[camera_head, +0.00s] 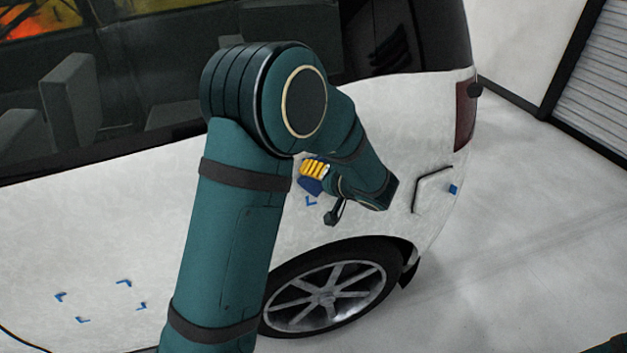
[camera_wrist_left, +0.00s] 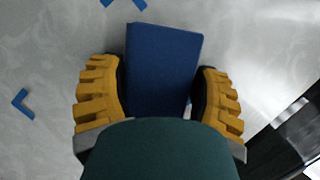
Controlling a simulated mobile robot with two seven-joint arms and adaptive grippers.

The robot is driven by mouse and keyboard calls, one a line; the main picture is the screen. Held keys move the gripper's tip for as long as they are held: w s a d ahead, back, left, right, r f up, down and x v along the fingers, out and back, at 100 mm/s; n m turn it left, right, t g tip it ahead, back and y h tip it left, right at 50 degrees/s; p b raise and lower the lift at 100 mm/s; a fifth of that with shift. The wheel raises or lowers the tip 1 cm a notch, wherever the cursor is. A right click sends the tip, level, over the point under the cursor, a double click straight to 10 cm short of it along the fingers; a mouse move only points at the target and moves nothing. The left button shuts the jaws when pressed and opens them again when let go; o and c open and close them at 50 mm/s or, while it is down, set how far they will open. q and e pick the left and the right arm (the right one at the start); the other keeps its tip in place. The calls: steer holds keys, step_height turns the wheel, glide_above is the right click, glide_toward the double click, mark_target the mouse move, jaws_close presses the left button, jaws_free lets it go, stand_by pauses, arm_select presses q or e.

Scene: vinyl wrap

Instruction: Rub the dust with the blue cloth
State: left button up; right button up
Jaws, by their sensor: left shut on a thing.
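My left gripper (camera_head: 315,171) has yellow ridged fingers and is at the car's white side panel (camera_head: 390,130), above the rear wheel. It is shut on a blue cloth (camera_head: 309,186), a flat rectangular pad partly hidden by the gripper. In the left wrist view the cloth (camera_wrist_left: 163,62) sits between the two fingers (camera_wrist_left: 160,98), close in front of the pale panel. I cannot tell whether it touches the panel. The panel has faint mottled patches, but I cannot clearly pick out the dust. My right gripper is not in view.
A blue corner mark (camera_head: 311,201) lies just below the cloth. Several more marks (camera_head: 124,282) outline a patch lower left. The rear wheel (camera_head: 327,298) is below, the fuel flap (camera_head: 432,190) to the right. The floor (camera_head: 520,240) at right is clear.

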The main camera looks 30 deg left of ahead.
arm_select(q)
steer(key=shift+w+d, duration=1.05)
steer(key=shift+w, duration=0.2)
steer(key=shift+w+d, duration=1)
steer(key=shift+w, duration=0.3)
steer(key=shift+w+d, duration=1.05)
steer(key=shift+w, duration=0.2)
steer(key=shift+w+d, duration=0.55)
steer(key=shift+w, duration=0.25)
steer(key=shift+w+d, duration=0.5)
steer(key=shift+w, duration=0.25)
steer(key=shift+s+d+r, duration=0.2)
steer(key=shift+s+d, duration=0.4)
steer(key=shift+d, duration=0.15)
steer(key=shift+s+d+r, duration=0.2)
steer(key=shift+s+d, duration=0.4)
steer(key=shift+d, duration=0.2)
steer(key=shift+s+d+r, duration=0.2)
steer(key=shift+s+d, duration=0.4)
steer(key=shift+d, duration=0.15)
steer(key=shift+s+d+r, duration=0.15)
steer(key=shift+s+d, duration=0.35)
steer(key=shift+d, duration=0.1)
steer(key=shift+s+d+r, duration=0.15)
steer(key=shift+s+d, duration=0.3)
steer(key=shift+d, duration=0.1)
